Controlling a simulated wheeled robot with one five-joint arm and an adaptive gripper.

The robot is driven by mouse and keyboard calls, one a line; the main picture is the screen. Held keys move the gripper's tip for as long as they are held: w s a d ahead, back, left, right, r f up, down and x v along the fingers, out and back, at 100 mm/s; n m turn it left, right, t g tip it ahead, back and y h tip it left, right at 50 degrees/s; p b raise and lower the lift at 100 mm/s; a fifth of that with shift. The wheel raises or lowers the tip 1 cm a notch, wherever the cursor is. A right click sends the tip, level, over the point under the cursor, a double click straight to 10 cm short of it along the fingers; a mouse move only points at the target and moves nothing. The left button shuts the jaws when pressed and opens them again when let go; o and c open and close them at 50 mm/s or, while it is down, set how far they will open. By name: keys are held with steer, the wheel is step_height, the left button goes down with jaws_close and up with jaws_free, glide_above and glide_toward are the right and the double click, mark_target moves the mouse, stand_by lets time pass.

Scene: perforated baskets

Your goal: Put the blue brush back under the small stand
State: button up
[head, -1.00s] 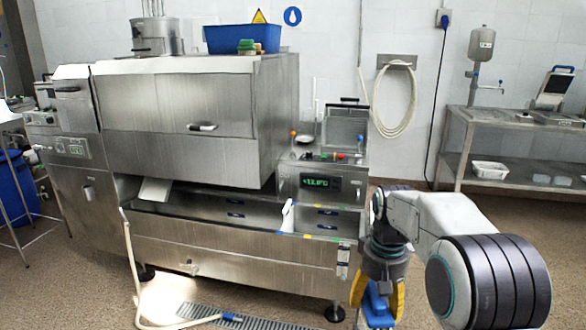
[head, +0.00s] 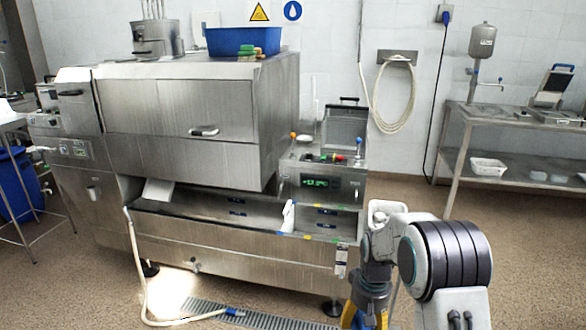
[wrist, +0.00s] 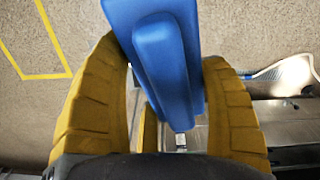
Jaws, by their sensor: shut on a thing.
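My gripper (wrist: 165,105) has yellow fingers and is shut on the blue brush (wrist: 165,60), with a finger on each side of it. In the wrist view the brush extends up past the top edge, so its far end is out of sight. In the head view my gripper (head: 365,318) is at the bottom edge, right of the steel machine and above the floor, with a little blue between its fingers. A steel table with a lower shelf (head: 530,172) stands at the right. I cannot tell whether it is the small stand.
The large steel machine (head: 190,120) fills the left and middle. A pale hose (head: 138,275) lies on the floor by a drain grate (head: 255,318). White trays (head: 488,167) sit on the table's lower shelf. The floor before that table looks clear.

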steer(key=shift+s+r+p, duration=0.25)
steer(key=shift+r+p, duration=0.55)
steer(key=shift+p, duration=0.5)
steer(key=shift+s+r+p, duration=0.25)
steer(key=shift+r+p, duration=0.55)
steer(key=shift+p, duration=0.5)
